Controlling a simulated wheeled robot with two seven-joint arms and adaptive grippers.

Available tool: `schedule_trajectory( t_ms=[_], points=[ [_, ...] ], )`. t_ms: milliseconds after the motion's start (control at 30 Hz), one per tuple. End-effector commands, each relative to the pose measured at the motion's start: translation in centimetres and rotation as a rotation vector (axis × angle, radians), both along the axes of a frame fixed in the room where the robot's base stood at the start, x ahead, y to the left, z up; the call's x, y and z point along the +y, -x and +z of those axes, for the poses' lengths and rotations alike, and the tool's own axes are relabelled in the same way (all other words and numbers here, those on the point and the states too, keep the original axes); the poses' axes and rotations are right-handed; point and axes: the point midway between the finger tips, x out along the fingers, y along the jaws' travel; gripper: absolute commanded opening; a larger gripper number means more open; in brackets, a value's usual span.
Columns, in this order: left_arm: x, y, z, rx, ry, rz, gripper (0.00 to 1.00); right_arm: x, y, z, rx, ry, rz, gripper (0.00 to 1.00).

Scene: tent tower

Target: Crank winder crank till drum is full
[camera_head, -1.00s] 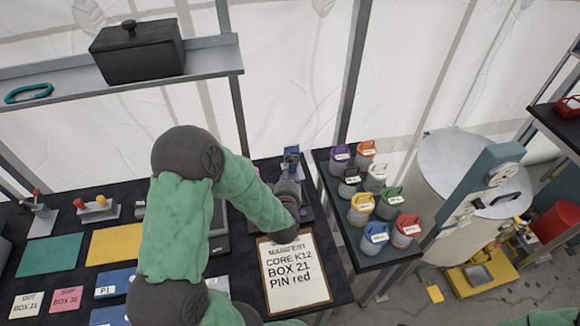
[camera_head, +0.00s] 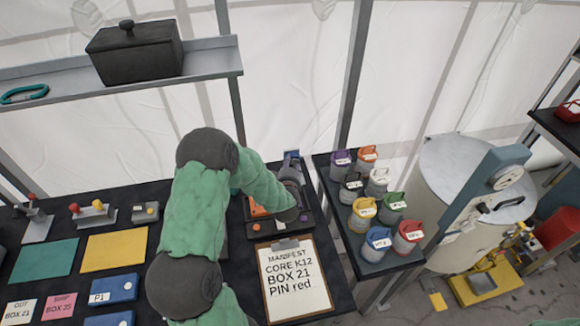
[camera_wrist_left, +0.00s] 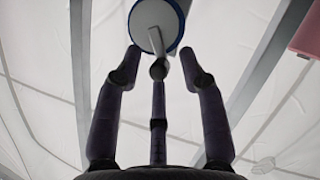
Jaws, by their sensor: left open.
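The winder (camera_head: 292,158) stands at the back right corner of the dark table, mostly hidden behind my left arm. In the left wrist view a white disc with a blue rim (camera_wrist_left: 143,24), apparently its drum, has a grey crank arm (camera_wrist_left: 153,42) across its face. My left gripper (camera_wrist_left: 159,60) has its dark fingers spread. The crank's lower end lies between the fingertips, close to the middle one; I cannot tell whether they touch. In the head view my left gripper (camera_head: 291,180) is at the winder, its fingers hard to make out. How full the drum is cannot be seen.
A manifest clipboard (camera_head: 293,278) lies in front of the winder. Several coloured canisters stand on a side table (camera_head: 372,268) to the right. Orange parts (camera_head: 257,210) sit left of the gripper. A shelf (camera_head: 60,86) with a black pot is at upper left.

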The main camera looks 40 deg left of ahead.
Motion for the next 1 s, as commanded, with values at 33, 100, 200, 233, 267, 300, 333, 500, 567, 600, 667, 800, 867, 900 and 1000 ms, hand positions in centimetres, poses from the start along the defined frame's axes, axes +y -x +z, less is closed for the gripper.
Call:
schedule_trajectory(
  t_ms=[33, 100, 200, 233, 267, 300, 333, 500, 567, 600, 667, 800, 867, 900, 1000],
  points=[
    [0.12, -0.17, -0.14, 0.001, 0.001, 0.0, 0.41, 0.0, 0.0, -0.03, 0.0, 0.0, 0.0, 0.0],
    [0.22, -0.31, -0.18, 0.001, 0.0, -0.001, 0.41, 0.0, 0.0, -0.04, 0.0, 0.0, 0.0, 0.0],
    [0.25, -0.36, -0.18, 0.0, 0.001, -0.001, 0.41, 0.0, 0.0, -0.03, 0.0, 0.0, 0.0, 0.0],
    [0.24, -0.36, -0.16, 0.0, 0.001, -0.001, 0.41, 0.0, 0.0, -0.03, 0.0, 0.0, 0.0, 0.0],
    [0.24, -0.36, -0.17, 0.0, 0.001, -0.001, 0.41, 0.0, 0.0, -0.03, 0.0, 0.0, 0.0, 0.0],
    [0.24, -0.35, -0.16, 0.0, 0.001, -0.001, 0.41, 0.0, 0.0, -0.03, 0.0, 0.0, 0.0, 0.0],
    [0.23, -0.35, -0.17, 0.0, 0.001, -0.001, 0.41, 0.0, 0.0, -0.03, 0.0, 0.0, 0.0, 0.0],
    [0.22, -0.33, -0.17, 0.0, 0.001, -0.001, 0.0, 0.0, 0.0, -0.03, 0.0, 0.0, 0.0, 0.0],
    [0.2, -0.32, -0.19, 0.002, 0.001, -0.001, 0.0, 0.0, 0.0, -0.03, 0.0, 0.0, 0.0, 0.0],
    [0.19, -0.32, -0.21, 0.002, 0.001, -0.001, 0.0, 0.0, 0.0, -0.03, 0.0, 0.0, 0.0, 0.0],
    [0.18, -0.31, -0.23, 0.002, 0.002, -0.001, 0.0, 0.0, 0.0, -0.03, 0.0, 0.0, 0.0, 0.0],
    [0.15, -0.29, -0.28, 0.004, 0.001, -0.002, 0.0, 0.0, 0.0, -0.02, 0.0, 0.0, 0.0, 0.0],
    [0.13, -0.28, -0.3, 0.006, 0.001, -0.001, 0.0, -0.01, 0.0, -0.01, 0.0, 0.0, 0.0, 0.0],
    [0.12, -0.29, -0.31, 0.007, 0.001, -0.002, 0.0, 0.0, 0.0, -0.01, 0.0, 0.0, 0.0, 0.0],
    [0.1, -0.28, -0.34, 0.009, -0.001, -0.001, 0.0, 0.0, 0.0, 0.01, 0.0, 0.0, 0.0, 0.0]
  ],
)
